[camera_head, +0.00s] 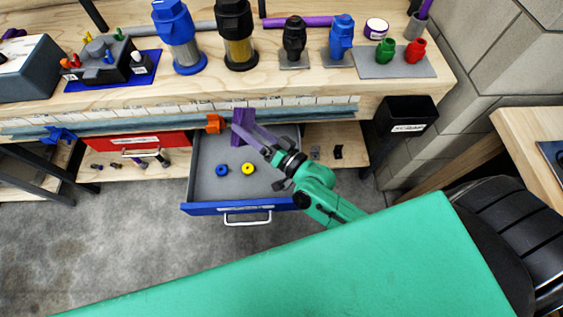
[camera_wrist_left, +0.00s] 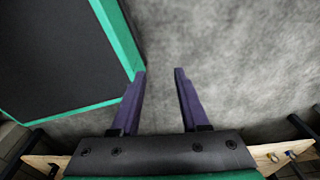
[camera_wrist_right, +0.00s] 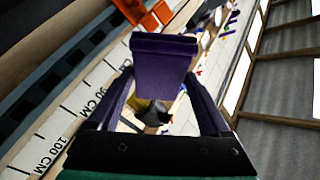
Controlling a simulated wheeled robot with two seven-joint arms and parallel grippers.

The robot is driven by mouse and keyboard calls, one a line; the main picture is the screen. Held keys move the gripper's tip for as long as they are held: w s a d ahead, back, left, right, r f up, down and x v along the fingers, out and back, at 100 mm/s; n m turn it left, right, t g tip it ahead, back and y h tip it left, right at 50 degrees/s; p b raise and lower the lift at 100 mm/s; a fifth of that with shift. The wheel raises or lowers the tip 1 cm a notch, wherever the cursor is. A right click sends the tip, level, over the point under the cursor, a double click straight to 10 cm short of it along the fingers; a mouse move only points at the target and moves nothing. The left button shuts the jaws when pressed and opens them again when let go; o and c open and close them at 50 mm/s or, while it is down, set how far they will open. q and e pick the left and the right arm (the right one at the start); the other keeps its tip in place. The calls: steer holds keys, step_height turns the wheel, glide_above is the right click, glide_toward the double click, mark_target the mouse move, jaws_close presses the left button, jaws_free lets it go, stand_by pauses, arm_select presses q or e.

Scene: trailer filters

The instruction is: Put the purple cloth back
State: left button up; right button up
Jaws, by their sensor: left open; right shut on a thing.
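The purple cloth (camera_head: 243,117) is at the fingertips of my right gripper (camera_head: 250,130), at the bench's front edge and above the open drawer. In the right wrist view the cloth (camera_wrist_right: 163,66) looks like a flat purple piece between the two purple fingers of the right gripper (camera_wrist_right: 160,78), which are shut on it. An orange clip (camera_head: 214,123) on the bench's front edge is just left of the cloth; whether they touch is unclear. My left gripper (camera_wrist_left: 160,72) is open and empty above the grey floor; it is not in the head view.
The open blue-fronted drawer (camera_head: 199,192) holds a blue ring (camera_head: 222,170) and a yellow ring (camera_head: 248,169). Filter housings (camera_head: 238,40) stand on the bench. A blue clip (camera_head: 59,135) is at the edge's left. A black bin (camera_head: 405,118) hangs at right.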

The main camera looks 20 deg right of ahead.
steer(key=s+d+f+n+g+h+b, duration=0.1)
steer(key=d+f+n+g+b, duration=0.2)
steer(key=d+f+g+b, duration=0.35)
arm_select(q)
step_height(320, 180, down, 10)
steer(key=w+b, duration=0.3)
arm_select(e)
step_height(320, 180, up, 5)
steer(key=n+g+h, duration=0.4)
steer(key=n+g, duration=0.4)
steer(key=n, duration=0.6)
steer(key=shift+n+h, duration=0.3)
steer(key=f+b, duration=0.2)
steer(key=f, duration=0.7)
steer(key=f+b, duration=0.3)
steer(key=f, duration=0.7)
steer(key=shift+s+d, duration=0.15)
steer(key=shift+s, duration=0.05)
steer(key=shift+f, duration=0.25)
arm_select(q)
steer(key=w+d+r, duration=0.3)
steer(key=w+r, duration=0.2)
steer(key=w, duration=0.4)
steer(key=shift+r+n, duration=0.3)
steer(key=shift+r, duration=0.1)
arm_select(e)
steer(key=shift+r, duration=0.1)
